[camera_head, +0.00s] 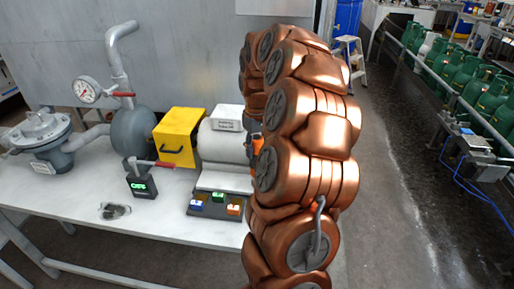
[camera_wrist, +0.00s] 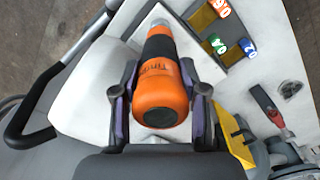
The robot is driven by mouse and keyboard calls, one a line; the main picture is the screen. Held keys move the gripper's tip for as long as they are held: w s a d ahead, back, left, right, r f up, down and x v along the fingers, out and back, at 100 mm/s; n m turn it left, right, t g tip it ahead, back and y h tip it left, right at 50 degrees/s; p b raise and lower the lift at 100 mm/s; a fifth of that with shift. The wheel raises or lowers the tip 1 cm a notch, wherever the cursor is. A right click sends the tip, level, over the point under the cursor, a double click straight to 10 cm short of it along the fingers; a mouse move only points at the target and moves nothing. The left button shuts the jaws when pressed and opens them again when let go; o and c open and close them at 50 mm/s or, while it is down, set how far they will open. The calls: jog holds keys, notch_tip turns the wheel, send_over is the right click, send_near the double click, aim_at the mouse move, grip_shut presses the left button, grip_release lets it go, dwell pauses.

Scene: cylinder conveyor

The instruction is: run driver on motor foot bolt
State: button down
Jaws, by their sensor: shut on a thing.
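My gripper (camera_wrist: 160,82) is shut on an orange and black driver (camera_wrist: 163,85), with one dark finger on each side of it. The orange end faces the wrist camera, and a pale metal end (camera_wrist: 158,22) shows beyond the black part. In the head view a bit of orange and black (camera_head: 257,143) shows beside the motor, mostly hidden by my copper arm. The motor (camera_head: 222,142) is a pale grey cylinder on the white bench, with its right side behind my arm. I cannot make out the foot bolt or whether the driver touches it.
A grey stand (camera_head: 215,205) before the motor carries blue, green and orange labelled pieces. A yellow box (camera_head: 180,136) stands left of the motor. A red-handled dark device (camera_head: 141,180), pipework and a gauge (camera_head: 88,90) are farther left. The bench front (camera_head: 70,205) is mostly clear.

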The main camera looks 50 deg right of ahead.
jog(key=shift+f+b, duration=0.4)
jog(key=shift+f, duration=0.25)
dwell(0.5)
jog(key=shift+a+f+b, duration=0.1)
jog(key=shift+b, duration=0.25)
dwell(0.7)
dwell(0.5)
jog(key=shift+r+p, duration=0.3)
jog(key=shift+r, duration=1.85)
